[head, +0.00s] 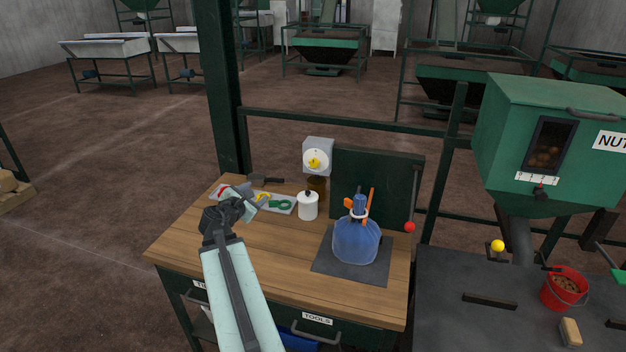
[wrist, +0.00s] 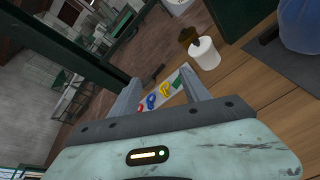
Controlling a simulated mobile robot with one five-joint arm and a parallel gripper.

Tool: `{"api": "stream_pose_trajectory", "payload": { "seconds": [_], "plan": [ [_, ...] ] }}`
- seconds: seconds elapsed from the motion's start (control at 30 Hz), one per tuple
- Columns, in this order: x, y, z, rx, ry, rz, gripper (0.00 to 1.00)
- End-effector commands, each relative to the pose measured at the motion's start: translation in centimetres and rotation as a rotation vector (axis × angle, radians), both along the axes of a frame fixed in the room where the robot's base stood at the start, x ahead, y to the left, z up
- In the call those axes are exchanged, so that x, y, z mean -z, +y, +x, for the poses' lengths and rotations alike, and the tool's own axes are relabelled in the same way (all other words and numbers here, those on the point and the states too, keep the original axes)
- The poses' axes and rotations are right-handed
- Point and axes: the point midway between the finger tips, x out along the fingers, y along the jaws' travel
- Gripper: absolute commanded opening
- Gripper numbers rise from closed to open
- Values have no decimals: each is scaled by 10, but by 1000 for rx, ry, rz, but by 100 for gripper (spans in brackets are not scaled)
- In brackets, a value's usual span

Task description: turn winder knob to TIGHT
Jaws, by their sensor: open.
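The yellow winder knob (head: 314,162) sits on a white round dial on the front of a grey box behind the bench. Its pointer setting and any labels are too small to read. My gripper (head: 250,200) is over the left part of the wooden bench, left of the knob and apart from it. In the wrist view my gripper (wrist: 159,83) has its two fingers spread with nothing held between them. The grey box shows only partly at the top edge of that view, and the knob cannot be made out clearly there.
A tray of coloured tools (head: 279,204), a white canister (head: 308,206) and a brown jar (head: 317,185) stand in front of the box. A blue bag (head: 356,242) stands on a dark mat. A green post (head: 220,90) rises behind my gripper.

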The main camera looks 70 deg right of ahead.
Motion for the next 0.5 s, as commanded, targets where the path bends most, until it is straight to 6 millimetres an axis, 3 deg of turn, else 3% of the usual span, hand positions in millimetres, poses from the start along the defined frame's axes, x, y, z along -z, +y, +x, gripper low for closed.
{"api": "stream_pose_trajectory", "payload": {
  "seconds": [0.03,0.1,0.2,0.3,0.5],
  "plan": [
    [-1,-35,-38,-14,164,-95,55],
    [-14,-67,-76,-45,398,-201,55],
    [-25,-93,-114,-73,653,-288,55],
    [-30,-104,-132,-89,794,-327,55],
    [-34,-109,-137,-95,840,-336,55]
  ]
}}
